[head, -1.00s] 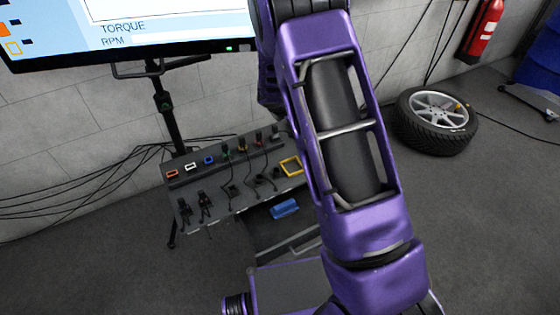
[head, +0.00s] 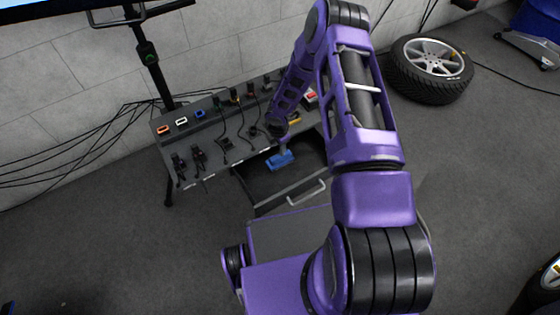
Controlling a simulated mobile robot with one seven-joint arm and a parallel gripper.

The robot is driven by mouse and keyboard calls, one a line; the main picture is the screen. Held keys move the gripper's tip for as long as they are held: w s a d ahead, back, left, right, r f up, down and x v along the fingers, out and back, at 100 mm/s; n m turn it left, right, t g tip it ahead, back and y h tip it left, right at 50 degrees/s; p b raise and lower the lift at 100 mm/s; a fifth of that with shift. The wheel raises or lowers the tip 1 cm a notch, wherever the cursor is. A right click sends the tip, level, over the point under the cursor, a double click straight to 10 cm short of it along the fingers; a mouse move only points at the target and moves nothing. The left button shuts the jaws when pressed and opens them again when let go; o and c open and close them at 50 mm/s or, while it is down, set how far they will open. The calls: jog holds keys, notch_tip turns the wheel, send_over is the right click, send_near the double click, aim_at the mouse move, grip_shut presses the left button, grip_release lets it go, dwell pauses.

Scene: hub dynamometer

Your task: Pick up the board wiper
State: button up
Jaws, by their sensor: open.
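The board wiper, seen as a small blue block (head: 280,160), lies in the open drawer (head: 258,205) under the grey panel, near the drawer's back. My purple arm reaches over the panel. My gripper (head: 284,148) points down just above the blue block. It is small and partly hidden by my wrist. It is open, and I cannot tell whether its fingers stand around the block or only above it.
The panel (head: 215,140) carries several coloured sockets, plugs and black cables close to my arm. The drawer's front has a bar handle (head: 306,192). A monitor stand (head: 150,65) rises behind.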

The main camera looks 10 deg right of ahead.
aim_at(280, 159)
jog(key=f, duration=0.2)
jog(key=w+f, duration=0.1)
jog(key=f, duration=0.2)
jog(key=d+f+b, duration=0.1)
jog(key=f, duration=0.1)
jog(key=shift+w+f, duration=0.25)
jog(key=shift+f, duration=0.05)
grip_shut()
